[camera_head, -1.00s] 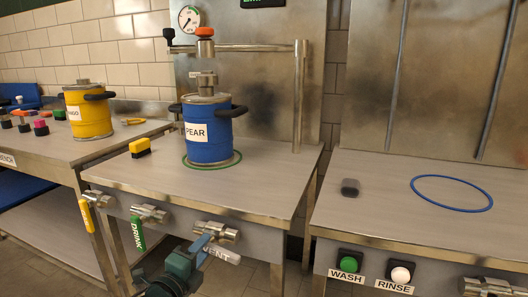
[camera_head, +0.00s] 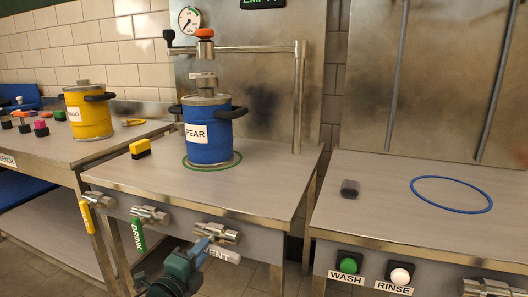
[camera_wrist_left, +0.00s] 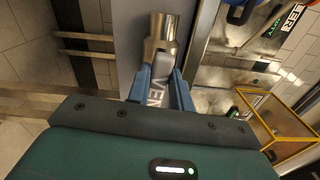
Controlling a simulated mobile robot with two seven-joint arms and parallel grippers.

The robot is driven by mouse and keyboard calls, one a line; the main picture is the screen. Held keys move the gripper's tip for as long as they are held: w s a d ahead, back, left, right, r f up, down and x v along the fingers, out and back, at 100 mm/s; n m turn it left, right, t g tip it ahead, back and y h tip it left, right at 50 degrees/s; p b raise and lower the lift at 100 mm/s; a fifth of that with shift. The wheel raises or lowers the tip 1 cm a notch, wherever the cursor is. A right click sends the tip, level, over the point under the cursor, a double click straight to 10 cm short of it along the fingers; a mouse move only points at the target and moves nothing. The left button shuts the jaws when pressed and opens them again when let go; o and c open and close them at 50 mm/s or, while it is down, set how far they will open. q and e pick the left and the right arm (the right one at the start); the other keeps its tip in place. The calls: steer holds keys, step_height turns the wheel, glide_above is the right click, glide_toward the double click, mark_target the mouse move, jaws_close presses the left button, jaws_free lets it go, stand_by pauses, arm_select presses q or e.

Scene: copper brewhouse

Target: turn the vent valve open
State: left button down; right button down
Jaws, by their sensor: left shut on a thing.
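The vent valve is a metal fitting (camera_head: 217,233) on the front of the middle bench, with a pale handle (camera_head: 222,253) lettered VENT. The handle slants down to the right in the head view. My left gripper (camera_head: 202,247) is shut on the handle. In the left wrist view, the blue fingers (camera_wrist_left: 162,92) stand on both sides of the white handle (camera_wrist_left: 157,99), below the metal valve body (camera_wrist_left: 161,35). The fingers hide part of the lettering. My right gripper is in neither view.
A green DRINK handle (camera_head: 138,235) and a yellow handle (camera_head: 87,216) hang from valves to the left. A blue PEAR keg (camera_head: 208,134) stands on the bench inside a green ring. WASH (camera_head: 348,265) and RINSE (camera_head: 400,275) buttons are on the right bench front.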

arm_select(q)
steer(key=c, duration=1.6)
jaws_free()
steer(key=shift+n+b, duration=0.3)
steer(key=shift+o, duration=1.2)
steer(key=p+v, duration=0.3)
steer(key=v, duration=0.3)
steer(key=shift+p, duration=0.35)
